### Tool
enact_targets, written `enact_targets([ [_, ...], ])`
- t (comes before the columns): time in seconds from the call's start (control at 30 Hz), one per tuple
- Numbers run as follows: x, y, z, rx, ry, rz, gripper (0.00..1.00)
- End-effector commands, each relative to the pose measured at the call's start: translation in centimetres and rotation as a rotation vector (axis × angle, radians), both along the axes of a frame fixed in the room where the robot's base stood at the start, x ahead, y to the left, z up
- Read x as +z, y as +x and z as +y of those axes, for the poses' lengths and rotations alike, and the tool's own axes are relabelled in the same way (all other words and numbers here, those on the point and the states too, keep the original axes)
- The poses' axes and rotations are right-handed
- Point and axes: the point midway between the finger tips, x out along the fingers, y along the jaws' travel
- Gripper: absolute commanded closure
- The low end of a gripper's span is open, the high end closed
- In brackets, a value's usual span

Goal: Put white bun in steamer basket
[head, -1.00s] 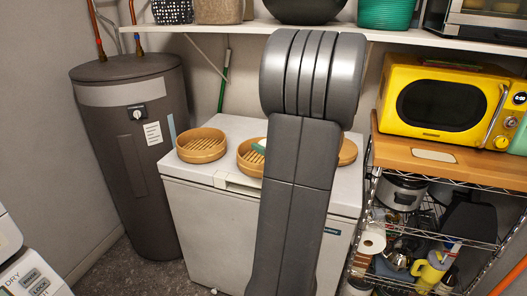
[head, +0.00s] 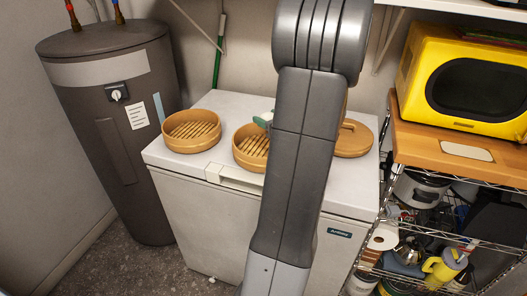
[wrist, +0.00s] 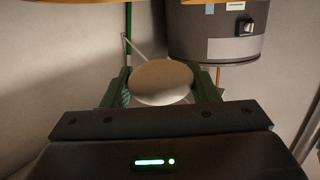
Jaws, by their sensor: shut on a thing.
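The white bun (wrist: 161,82) is held between the green fingers of my gripper (wrist: 162,88) in the wrist view. My gripper is shut on it, with one finger on each side. In the head view my arm hides most of the gripper; only a green fingertip (head: 261,122) shows, over the second basket. Two open round steamer baskets with slatted floors stand on a white chest: the left one (head: 166,139) is in full view, and the second one (head: 240,158) is partly behind my arm. Both visible floors look empty.
A round wooden lid (head: 355,142) lies on the white chest (head: 222,107), right of my arm. A dark water heater (head: 110,130) stands at left. A wire rack with a wooden top (head: 420,142) and yellow microwave (head: 470,90) stands at right. A shelf runs above.

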Motion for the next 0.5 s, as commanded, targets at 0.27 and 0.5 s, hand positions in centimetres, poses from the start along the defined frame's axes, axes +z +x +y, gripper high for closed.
enact_targets([
  [0.27,-1.8,0.0,0.0,0.000,0.002,0.001,0.69],
  [0.5,-1.9,0.0,0.0,0.000,0.000,0.000,0.69],
])
